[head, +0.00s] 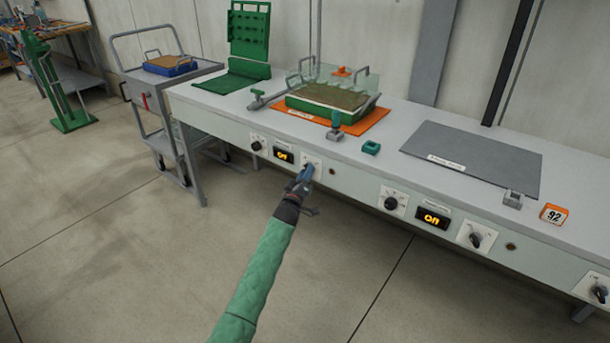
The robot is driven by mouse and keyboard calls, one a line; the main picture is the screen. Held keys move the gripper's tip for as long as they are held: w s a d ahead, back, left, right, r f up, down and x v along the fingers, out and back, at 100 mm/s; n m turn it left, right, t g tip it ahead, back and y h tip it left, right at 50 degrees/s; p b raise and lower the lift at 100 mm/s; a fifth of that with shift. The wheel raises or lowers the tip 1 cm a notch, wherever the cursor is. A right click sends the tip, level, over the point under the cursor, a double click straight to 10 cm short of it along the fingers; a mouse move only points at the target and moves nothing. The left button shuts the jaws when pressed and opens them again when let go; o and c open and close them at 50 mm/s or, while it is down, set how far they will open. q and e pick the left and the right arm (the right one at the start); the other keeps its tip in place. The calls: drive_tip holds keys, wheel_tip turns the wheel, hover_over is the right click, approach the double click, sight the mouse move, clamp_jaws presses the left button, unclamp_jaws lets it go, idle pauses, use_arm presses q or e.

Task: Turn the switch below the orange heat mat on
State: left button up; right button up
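The orange heat mat (376,121) lies on the bench top under a green tray (330,105) of brown soil. Below it, on the bench's front panel, are a dark dial (256,146), a lit orange display (283,155) and a white switch plate (317,160). The display seems to read "On", but it is small. My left gripper (306,173) is at this switch plate, its fingertips over or against the switch. The gripper hides most of the switch, so its handle position and any grip on it are unclear. My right gripper is not in view.
A grey mat (470,158) lies to the right, with its own dial (391,203), lit display (433,218) and switch (476,240) below. A grey cart (165,88) is at left. The floor in front is clear.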

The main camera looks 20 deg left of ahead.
use_arm(q)
clamp_jaws()
drive_tip(key=shift+f+m, duration=0.15)
drive_tip(key=shift+m, duration=0.35)
drive_tip(key=m+g+h+b, duration=0.1)
drive_tip(key=m+h, duration=0.2)
drive_tip(key=m, duration=0.5)
drive_tip(key=m+g+h+b, duration=0.1)
drive_tip(key=m+h, duration=0.3)
drive_tip(key=m, duration=0.4)
drive_tip(key=a+m+g+h+b, duration=0.1)
drive_tip(key=m+h, duration=0.3)
drive_tip(key=m, duration=0.4)
drive_tip(key=shift+w+a+g, duration=0.1)
drive_tip(key=shift+w+g, duration=0.1)
drive_tip(key=shift+g, duration=0.3)
drive_tip(key=shift+m, duration=0.4)
